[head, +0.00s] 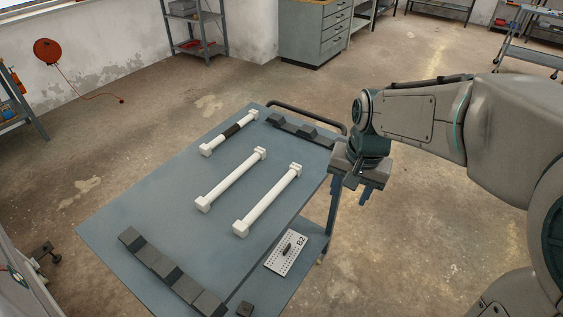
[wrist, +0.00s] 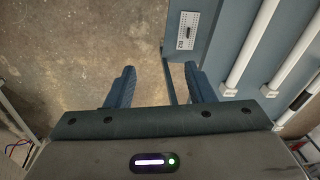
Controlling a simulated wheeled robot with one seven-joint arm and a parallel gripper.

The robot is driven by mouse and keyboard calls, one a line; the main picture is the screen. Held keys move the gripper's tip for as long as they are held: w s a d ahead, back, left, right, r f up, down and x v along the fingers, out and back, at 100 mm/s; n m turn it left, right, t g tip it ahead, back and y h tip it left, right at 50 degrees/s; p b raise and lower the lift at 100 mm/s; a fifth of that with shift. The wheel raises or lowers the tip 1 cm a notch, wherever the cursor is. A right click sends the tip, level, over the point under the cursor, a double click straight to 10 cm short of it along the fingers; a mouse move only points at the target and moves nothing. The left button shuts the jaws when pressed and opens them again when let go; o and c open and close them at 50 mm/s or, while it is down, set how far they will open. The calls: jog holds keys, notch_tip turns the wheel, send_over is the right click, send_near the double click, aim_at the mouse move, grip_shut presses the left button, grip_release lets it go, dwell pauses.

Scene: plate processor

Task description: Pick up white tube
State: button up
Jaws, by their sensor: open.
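Three white tubes lie on the grey-blue cart top in the head view. The nearest plain white tube (head: 268,199) is on the right, a second plain white tube (head: 231,179) lies beside it, and a third white tube (head: 230,132) with a dark middle band lies at the far left. My gripper (head: 357,193) is empty, off the right edge of the cart, with its fingers pointing down. In the wrist view its two blue fingers (wrist: 161,90) stand wide apart over bare floor, with the white tubes (wrist: 252,45) to their right.
The cart (head: 150,205) has dark blocks (head: 172,270) along its near edge and more dark blocks (head: 301,130) by the far handle (head: 310,114). A perforated plate (head: 286,254) marked B2 lies on the lower level. Cabinets (head: 315,30) and shelves stand far behind.

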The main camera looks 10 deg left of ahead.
jog(key=w+a+r+m+p, duration=0.15)
jog(key=w+a+p, duration=0.3)
jog(key=a, duration=0.65)
jog(key=g+p, duration=0.1)
jog(key=p, duration=0.3)
send_over(271, 193)
jog(key=shift+m+h, duration=0.4)
jog(key=shift+m, duration=0.05)
jog(key=f, duration=0.6)
jog(key=s+f, duration=0.1)
jog(key=f, duration=0.2)
jog(key=shift+d+f, duration=0.15)
jog(key=shift+f, duration=0.1)
jog(key=shift+w+a+f+p, duration=0.15)
jog(key=shift+f+p, duration=0.1)
jog(key=shift+f, duration=0.65)
jog(key=shift+w+f+p, duration=0.15)
jog(key=shift+f+p, duration=0.1)
jog(key=shift+f, duration=0.7)
jog(key=shift+w+a+f+p, duration=0.15)
jog(key=shift+f+p, duration=0.1)
jog(key=shift+f, duration=0.65)
jog(key=shift+d, duration=0.1)
grip_shut()
